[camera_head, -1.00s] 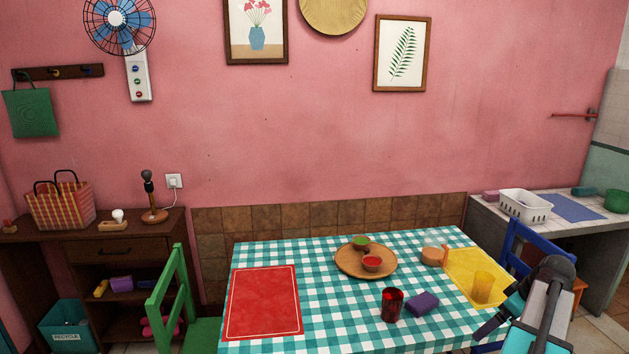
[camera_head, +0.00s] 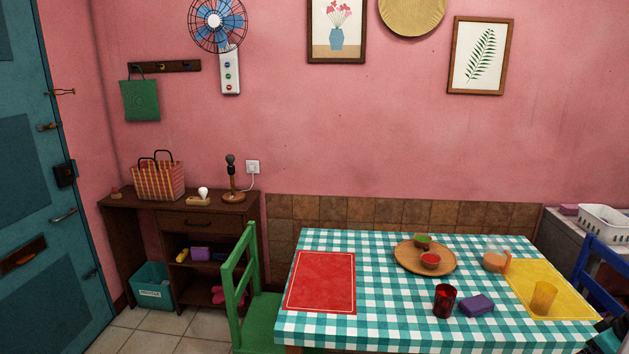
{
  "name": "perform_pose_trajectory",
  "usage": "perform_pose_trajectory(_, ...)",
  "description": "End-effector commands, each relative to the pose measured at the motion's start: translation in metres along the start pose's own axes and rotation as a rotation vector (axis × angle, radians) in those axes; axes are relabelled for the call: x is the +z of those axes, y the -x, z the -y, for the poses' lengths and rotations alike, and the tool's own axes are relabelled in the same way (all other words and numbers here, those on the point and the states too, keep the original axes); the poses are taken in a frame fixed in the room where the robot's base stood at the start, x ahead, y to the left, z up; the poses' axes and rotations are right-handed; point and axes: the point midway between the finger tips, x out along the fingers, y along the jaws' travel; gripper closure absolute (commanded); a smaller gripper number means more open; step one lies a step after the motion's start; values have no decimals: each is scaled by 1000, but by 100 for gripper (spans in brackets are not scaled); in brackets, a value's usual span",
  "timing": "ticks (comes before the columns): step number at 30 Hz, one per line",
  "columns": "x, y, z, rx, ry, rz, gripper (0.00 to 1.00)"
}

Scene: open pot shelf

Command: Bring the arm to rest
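The table (camera_head: 420,336) has a teal and white checked cloth.
A green chair (camera_head: 240,280) stands at the table's left, a blue chair (camera_head: 598,270) at its right. A dark wooden desk (camera_head: 190,221) stands by the wall. A teal door (camera_head: 45,200) is at far left. The tiled floor (camera_head: 165,331) before the desk is clear.

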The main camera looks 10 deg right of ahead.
Motion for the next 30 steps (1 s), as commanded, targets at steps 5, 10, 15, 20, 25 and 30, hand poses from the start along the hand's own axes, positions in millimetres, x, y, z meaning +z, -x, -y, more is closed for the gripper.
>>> perform_pose_trajectory(5, -12, -6, 6, -9, 20, 0, 0)
perform_pose_trajectory(10, -25, -17, 16, -27, 43, 3, 0)
perform_pose_trajectory(15, -41, -34, 30, -54, 72, 8, 0)
perform_pose_trajectory(20, -58, -60, 50, -96, 108, 17, 0)
perform_pose_trajectory(25, -83, -102, 89, -165, 165, 36, 0)
perform_pose_trajectory(30, -100, -148, 138, -242, 226, 66, 0)
